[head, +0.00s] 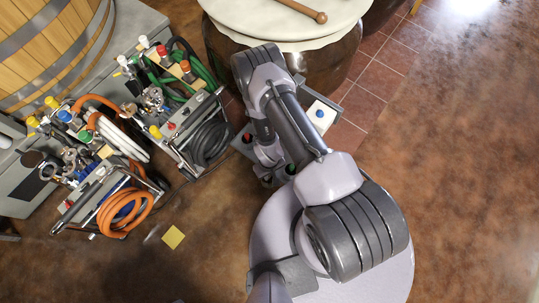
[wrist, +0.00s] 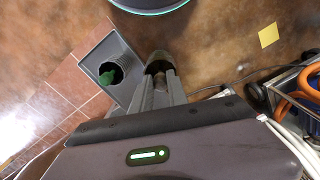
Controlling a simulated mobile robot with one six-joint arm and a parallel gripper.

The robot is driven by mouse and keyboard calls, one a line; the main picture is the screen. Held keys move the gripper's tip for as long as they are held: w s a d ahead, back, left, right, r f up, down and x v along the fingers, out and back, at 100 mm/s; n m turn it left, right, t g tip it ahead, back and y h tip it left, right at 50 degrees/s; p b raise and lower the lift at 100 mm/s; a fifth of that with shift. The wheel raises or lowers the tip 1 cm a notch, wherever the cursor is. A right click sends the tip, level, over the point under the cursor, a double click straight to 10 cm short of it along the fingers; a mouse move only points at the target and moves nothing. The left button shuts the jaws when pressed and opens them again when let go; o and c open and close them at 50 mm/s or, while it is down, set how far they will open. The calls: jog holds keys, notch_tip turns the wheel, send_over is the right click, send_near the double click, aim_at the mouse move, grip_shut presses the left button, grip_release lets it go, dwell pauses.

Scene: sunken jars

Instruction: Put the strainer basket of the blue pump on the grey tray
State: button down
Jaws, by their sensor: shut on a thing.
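My gripper (wrist: 158,76) is shut on a dark olive, cup-like piece (wrist: 156,58), seen in the wrist view. It may be the strainer basket, but only its rim and part of its inside show. A grey, tray-like surface (wrist: 92,62) lies just left of the fingers, with a dark round item and a green knob (wrist: 107,77) on it. The held piece appears beside it, not on it. In the head view my arm hides the fingers and the held piece. Two pump carts stand at left; one has an orange hose and a blue part (head: 122,212). I cannot tell the blue pump surely.
A white block with a blue knob (head: 320,113) sits right of my arm in the head view. A black and red knob (head: 248,137) is left of it. A large pale-topped jar (head: 285,35) stands behind. A yellow sheet (head: 173,237) lies on the floor. The right-hand floor is clear.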

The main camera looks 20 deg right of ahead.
jog(key=w+d+f+b, duration=0.2)
jog(key=w+b, duration=0.1)
jog(key=w, duration=0.3)
jog(key=w+d+f+b, duration=0.1)
jog(key=w+f+b, duration=0.1)
jog(key=w, duration=0.4)
jog(key=shift+d+f+b, duration=0.35)
jog(key=shift+f+b, duration=0.05)
jog(key=shift+f, duration=0.2)
jog(key=c, duration=1.3)
grip_release()
